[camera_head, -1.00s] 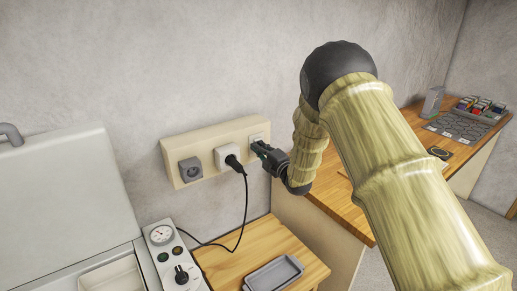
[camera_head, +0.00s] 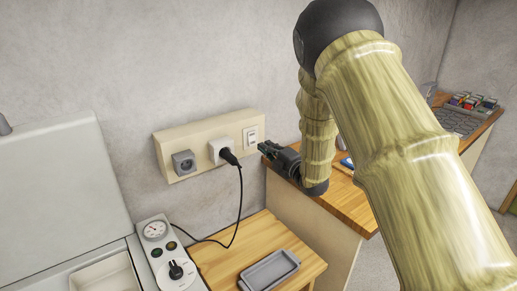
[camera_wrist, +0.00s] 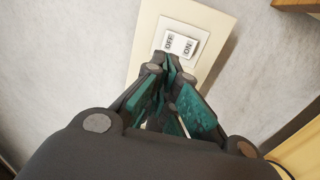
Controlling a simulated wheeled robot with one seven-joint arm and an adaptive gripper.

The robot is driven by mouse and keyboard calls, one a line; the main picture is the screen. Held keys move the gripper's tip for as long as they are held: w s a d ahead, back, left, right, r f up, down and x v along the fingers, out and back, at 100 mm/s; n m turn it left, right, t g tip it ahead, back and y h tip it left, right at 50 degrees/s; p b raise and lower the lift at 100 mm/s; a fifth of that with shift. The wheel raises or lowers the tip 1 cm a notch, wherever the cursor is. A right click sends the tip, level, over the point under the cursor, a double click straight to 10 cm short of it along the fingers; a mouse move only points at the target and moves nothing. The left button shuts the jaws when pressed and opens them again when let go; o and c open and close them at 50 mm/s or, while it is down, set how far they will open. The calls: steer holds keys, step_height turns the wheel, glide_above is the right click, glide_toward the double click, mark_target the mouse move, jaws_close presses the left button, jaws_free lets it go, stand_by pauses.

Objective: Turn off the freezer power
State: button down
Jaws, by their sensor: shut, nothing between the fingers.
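A white rocker switch (camera_head: 251,137) sits at the right end of a cream wall panel (camera_head: 202,134). In the wrist view the switch (camera_wrist: 180,43) carries OFF and ON labels; which side is pressed in, I cannot tell. A black plug (camera_head: 228,156) is in the white socket (camera_head: 214,148) left of the switch, and its cord runs down to the freezer side. The freezer (camera_head: 60,180) is at the left, with a control panel (camera_head: 167,258) bearing a gauge, two small lights and a dark knob. My gripper (camera_head: 264,148) is shut and empty, just right of and below the switch, seemingly apart from it.
A grey socket (camera_head: 184,162) is at the panel's left end. A small wooden table (camera_head: 215,262) with a grey tray (camera_head: 270,271) stands below. A wooden counter (camera_head: 345,205) lies behind my arm at the right. Bare wall surrounds the panel.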

steer(key=v, duration=0.2)
steer(key=r+b+v, duration=0.1)
steer(key=v, duration=0.2)
steer(key=shift+r, duration=0.1)
steer(key=s+d+f+m+g+h, duration=0.25)
steer(key=s+f+m, duration=0.3)
steer(key=f, duration=0.55)
steer(key=s+d+f+m+g+h, duration=0.1)
steer(key=s+d+f+m+h, duration=0.25)
steer(key=s+f, duration=0.55)
steer(key=s+d+f+m+g+h, duration=0.2)
steer(key=s+d+f+m, duration=0.25)
steer(key=f, duration=0.75)
steer(key=s+d+f+m+g+h, duration=0.1)
steer(key=s+f+m+g, duration=0.2)
steer(key=s, duration=0.9)
steer(key=s+d+f+m+g, duration=0.1)
steer(key=s+f+m+g, duration=0.2)
steer(key=s, duration=1)
steer(key=s+d+f+m+g+h, duration=0.1)
steer(key=s+f+m+g, duration=0.3)
steer(key=s+f, duration=0.5)
steer(key=s+m, duration=0.2)
steer(key=s, duration=0.1)
steer(key=shift+s+d+h, duration=0.2)
steer(key=shift+h, duration=0.1)
